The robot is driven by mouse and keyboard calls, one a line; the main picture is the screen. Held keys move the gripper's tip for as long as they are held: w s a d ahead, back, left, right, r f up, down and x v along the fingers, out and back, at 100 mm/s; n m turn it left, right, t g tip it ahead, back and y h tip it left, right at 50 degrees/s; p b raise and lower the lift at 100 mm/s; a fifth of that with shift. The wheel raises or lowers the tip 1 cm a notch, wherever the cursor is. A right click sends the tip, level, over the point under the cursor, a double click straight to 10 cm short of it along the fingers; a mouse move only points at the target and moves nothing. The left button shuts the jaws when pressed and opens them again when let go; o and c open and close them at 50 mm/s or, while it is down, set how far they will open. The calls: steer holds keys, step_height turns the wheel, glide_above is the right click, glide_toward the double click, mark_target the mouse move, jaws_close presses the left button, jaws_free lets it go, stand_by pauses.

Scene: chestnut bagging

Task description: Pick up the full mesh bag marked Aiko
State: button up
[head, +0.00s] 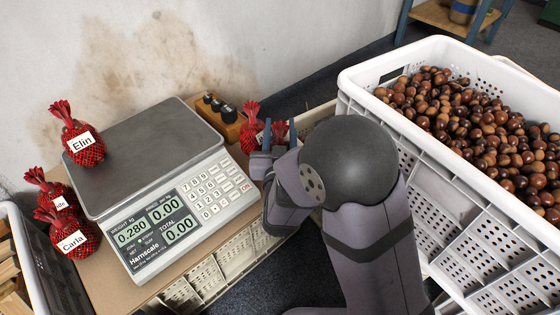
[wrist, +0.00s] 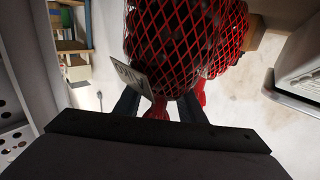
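No label that I can read clearly says Aiko. A red mesh bag fills the top middle of the wrist view (wrist: 188,45). Its white tag (wrist: 130,76) is tilted and too slanted to read surely.
The scale (head: 150,150) carries the Elin bag (head: 84,145). The Carla bag (head: 75,236) and a partly hidden bag (head: 52,195) sit left of it. A wooden block with black knobs (head: 220,116) stands behind. A white crate of chestnuts (head: 420,160) is at right.

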steer(key=shift+w, duration=0.1)
jaws_close()
stand_by(1.4)
